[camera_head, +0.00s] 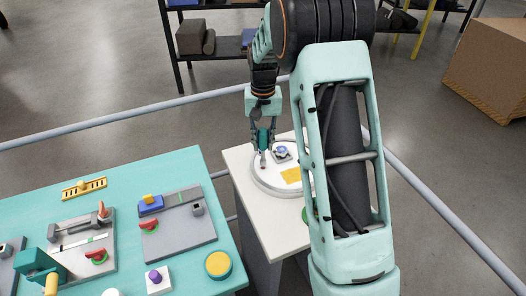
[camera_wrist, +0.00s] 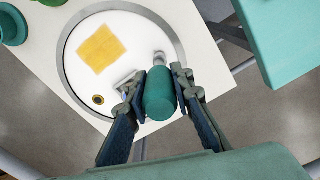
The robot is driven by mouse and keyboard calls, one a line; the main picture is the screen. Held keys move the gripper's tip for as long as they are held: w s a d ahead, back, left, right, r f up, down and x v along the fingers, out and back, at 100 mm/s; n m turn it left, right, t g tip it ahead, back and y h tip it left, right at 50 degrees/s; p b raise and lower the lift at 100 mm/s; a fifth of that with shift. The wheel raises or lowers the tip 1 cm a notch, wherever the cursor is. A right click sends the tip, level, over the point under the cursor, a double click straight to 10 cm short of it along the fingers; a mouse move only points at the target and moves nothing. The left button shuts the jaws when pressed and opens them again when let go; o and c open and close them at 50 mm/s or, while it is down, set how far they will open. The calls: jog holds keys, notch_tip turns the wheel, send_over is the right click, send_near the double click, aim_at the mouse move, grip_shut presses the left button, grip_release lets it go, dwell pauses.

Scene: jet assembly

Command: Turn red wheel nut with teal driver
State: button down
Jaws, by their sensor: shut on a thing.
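My gripper (camera_head: 263,136) is shut on the teal driver (camera_head: 263,137), above the white round plate on the white table. In the wrist view the driver (camera_wrist: 159,94) is a thick teal cylinder between my two fingers (camera_wrist: 160,88). A grey cylindrical piece (camera_wrist: 160,57) shows just beyond it; I cannot tell whether it touches the driver. In the head view a small reddish spot shows below the driver's lower end, too small to identify as the red wheel nut. No red nut shows in the wrist view.
The white round plate (camera_head: 265,187) carries a yellow square (camera_head: 291,176) and a grey block with a blue top (camera_head: 282,153) close right of my gripper. A teal table (camera_head: 125,185) with fixtures and red knobs stands at left. A grey rail (camera_head: 120,119) runs behind.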

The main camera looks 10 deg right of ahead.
jog(key=shift+f+b, duration=0.35)
jog(key=shift+f, duration=0.2)
jog(key=shift+r, duration=0.1)
jog(key=m, duration=0.4)
jog(key=shift+p, duration=0.35)
jog(key=shift+m, duration=0.5)
